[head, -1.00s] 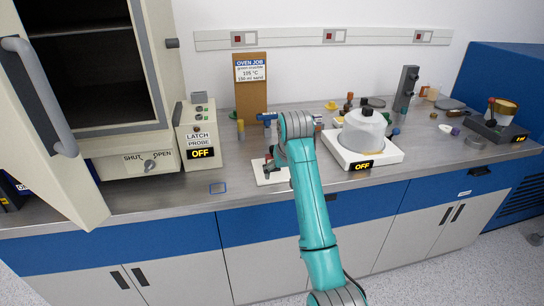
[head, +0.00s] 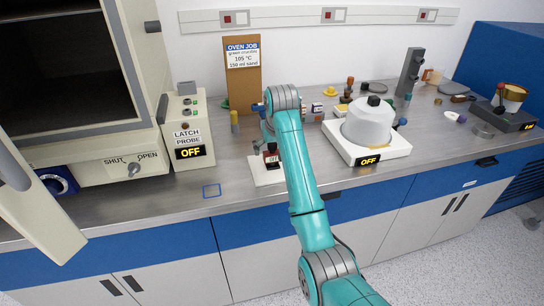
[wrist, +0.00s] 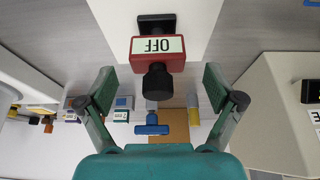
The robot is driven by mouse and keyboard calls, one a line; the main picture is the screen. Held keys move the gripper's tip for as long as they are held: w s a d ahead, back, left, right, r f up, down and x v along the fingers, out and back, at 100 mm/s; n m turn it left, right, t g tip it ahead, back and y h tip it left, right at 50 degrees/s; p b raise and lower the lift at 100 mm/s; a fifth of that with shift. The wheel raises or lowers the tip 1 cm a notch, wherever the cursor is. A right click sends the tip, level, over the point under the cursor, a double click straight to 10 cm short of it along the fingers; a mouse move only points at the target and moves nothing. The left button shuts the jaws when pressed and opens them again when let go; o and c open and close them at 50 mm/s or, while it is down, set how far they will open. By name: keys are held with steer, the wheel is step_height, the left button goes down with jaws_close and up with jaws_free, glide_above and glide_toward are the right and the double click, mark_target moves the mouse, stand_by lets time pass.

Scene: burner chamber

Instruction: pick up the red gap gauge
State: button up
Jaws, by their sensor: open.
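The red gap gauge (head: 271,160) stands on a white plate (head: 266,178) on the bench, partly hidden by my arm in the head view. In the wrist view the gauge (wrist: 174,66) shows a pale display reading OFF, upside down, and a black knob facing me. My gripper (wrist: 158,82) is open and empty. Its two fingers are apart, one on each side of the knob, with clear space to the red body. In the head view my gripper is mostly hidden behind my arm.
A white hotplate (head: 375,148) with a domed vessel stands right of my arm. The latch probe box (head: 186,132), reading OFF, and an oven with an open door (head: 35,200) are at left. A yellow cylinder (head: 235,122) stands behind the plate.

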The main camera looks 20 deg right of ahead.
mark_target(272, 152)
steer(key=shift+x, duration=2.8)
steer(key=shift+d, duration=0.15)
steer(key=c, duration=1.4)
steer(key=shift+c, duration=0.2)
